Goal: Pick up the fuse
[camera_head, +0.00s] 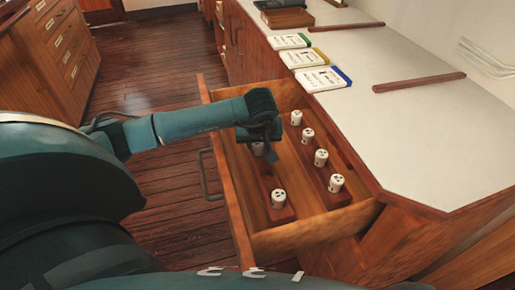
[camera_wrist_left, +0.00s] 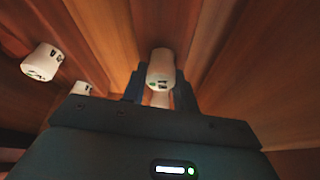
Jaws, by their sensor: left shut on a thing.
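My left gripper (camera_head: 266,150) reaches into the open wooden drawer (camera_head: 310,228) and is shut on a white fuse (camera_head: 257,149). In the left wrist view the held fuse (camera_wrist_left: 160,69) shows between the two dark fingers of the left gripper (camera_wrist_left: 159,88). The gripper hides much of this fuse in the head view, and I cannot tell whether it is clear of its wooden rack. Several other white fuses (camera_head: 321,157) stand upright in two wooden racks in the drawer. One fuse (camera_head: 278,198) stands in the same row, nearer the front. My right gripper is not in view.
The drawer walls stand close around the gripper. The white countertop (camera_head: 420,120) to the right carries labelled cards (camera_head: 322,78), wooden strips (camera_head: 418,82) and a brown box (camera_head: 287,18). Wooden cabinets (camera_head: 62,45) stand at the far left. The plank floor (camera_head: 160,70) between is clear.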

